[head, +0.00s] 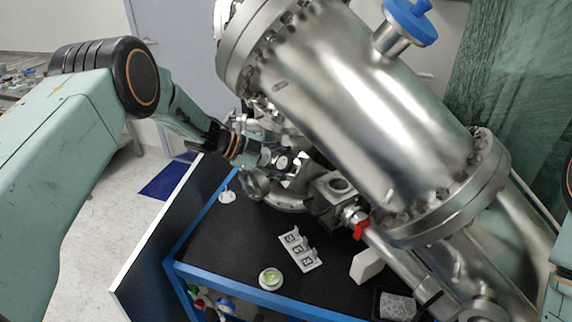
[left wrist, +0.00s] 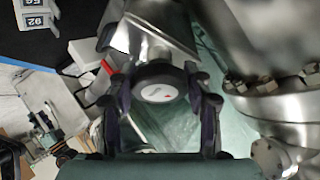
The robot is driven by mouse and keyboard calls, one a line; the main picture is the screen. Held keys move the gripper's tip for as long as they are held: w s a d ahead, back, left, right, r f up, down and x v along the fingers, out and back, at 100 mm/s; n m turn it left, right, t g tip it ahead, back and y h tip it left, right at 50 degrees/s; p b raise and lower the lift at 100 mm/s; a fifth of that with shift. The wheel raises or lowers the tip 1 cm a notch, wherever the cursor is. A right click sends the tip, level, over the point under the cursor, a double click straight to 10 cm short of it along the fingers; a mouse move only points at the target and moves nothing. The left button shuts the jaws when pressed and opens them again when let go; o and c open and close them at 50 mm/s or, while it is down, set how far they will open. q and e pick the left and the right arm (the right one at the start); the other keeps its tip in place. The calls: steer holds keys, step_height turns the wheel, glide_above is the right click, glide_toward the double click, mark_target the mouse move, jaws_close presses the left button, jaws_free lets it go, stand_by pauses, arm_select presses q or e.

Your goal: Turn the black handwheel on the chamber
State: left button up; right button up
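In the left wrist view, a dark round handwheel (left wrist: 157,88) with a pale centre face and a small red mark sits between the fingers of my left gripper (left wrist: 160,78). The fingers are spread, one on each side of it; firm contact does not show. In the head view, my left gripper (head: 292,168) reaches in to the valve parts below the large steel chamber (head: 345,90). The handwheel is hard to make out there, being small and partly behind the gripper. My right gripper is out of view.
A black-topped table with a blue frame (head: 215,270) stands below the chamber. On it are a white numbered block (head: 300,250), a round dish (head: 270,278) and a white block (head: 366,265). A red valve handle (head: 361,229) sits right of the gripper. Steel pipes crowd the right side.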

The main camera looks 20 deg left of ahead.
arm_select(q)
steer(key=o, duration=0.4)
steer(key=shift+a, duration=0.1)
steer(key=shift+s+a+r, duration=0.15)
steer(key=shift+a+r, duration=0.1)
steer(key=shift+a, duration=0.05)
steer(key=v, duration=1.1)
steer(key=shift+s, duration=0.1)
